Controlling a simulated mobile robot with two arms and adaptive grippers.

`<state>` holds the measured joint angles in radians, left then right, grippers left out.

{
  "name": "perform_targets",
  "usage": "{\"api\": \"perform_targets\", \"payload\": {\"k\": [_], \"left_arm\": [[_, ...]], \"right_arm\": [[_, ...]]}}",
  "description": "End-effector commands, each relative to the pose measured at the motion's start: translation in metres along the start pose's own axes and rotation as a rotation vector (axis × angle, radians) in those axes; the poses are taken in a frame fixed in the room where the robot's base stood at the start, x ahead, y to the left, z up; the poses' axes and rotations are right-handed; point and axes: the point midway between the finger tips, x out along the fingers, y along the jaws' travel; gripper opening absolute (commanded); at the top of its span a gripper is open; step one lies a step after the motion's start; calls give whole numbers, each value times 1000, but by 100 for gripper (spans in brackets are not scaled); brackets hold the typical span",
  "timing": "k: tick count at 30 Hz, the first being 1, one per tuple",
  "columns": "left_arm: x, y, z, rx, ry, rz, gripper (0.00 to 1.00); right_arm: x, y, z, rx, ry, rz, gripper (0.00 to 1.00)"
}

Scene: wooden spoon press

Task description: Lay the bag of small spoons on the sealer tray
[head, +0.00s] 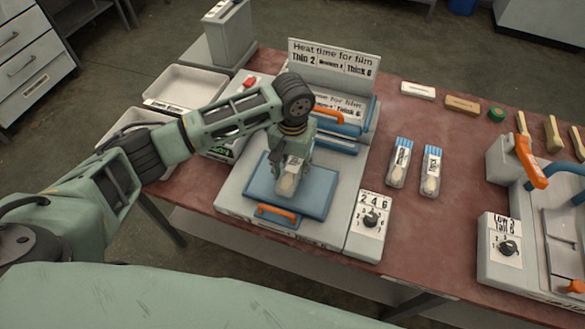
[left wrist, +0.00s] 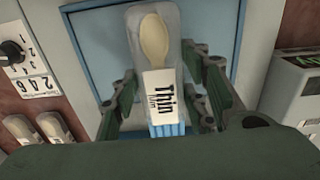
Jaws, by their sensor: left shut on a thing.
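My left gripper (head: 292,166) is over the sealer's blue tray (head: 317,196), pointing down. It is shut on a clear bag of small spoons (head: 287,185), which also shows in the left wrist view (left wrist: 155,42). There the bag lies between the fingers (left wrist: 163,92), with a pale spoon, a white "Thin film" label and a blue striped end. The bag is above the middle of the tray; I cannot tell whether it touches it. The raised sealer head has an orange handle (head: 328,116). My right gripper is not in view.
Two similar bags (head: 399,163) (head: 430,171) lie right of the sealer, one labelled "Thick". A dial box (head: 369,226) adjoins the tray's right side. A heat time sign (head: 333,60) stands behind. White bins (head: 186,88) are at left, another sealer (head: 507,246) at right.

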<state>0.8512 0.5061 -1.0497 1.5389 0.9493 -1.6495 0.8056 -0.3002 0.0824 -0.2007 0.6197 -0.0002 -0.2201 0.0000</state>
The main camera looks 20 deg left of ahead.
Motion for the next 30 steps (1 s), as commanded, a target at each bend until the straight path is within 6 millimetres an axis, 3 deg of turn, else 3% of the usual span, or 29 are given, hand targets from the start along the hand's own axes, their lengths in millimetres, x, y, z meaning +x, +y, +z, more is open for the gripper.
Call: {"api": "perform_targets", "payload": {"k": [5,16,17,21,23,30], "left_arm": [[19,1,1,0,-2,1,22],[24,1,0,0,-1,1,22],[24,0,0,0,0,1,43],[24,0,0,0,0,1,55],[23,0,0,0,0,1,60],[23,0,0,0,0,1,60]], "right_arm": [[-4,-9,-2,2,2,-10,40],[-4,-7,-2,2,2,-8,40],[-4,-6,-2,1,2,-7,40],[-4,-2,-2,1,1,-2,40],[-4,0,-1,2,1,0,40],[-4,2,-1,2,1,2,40]]}}
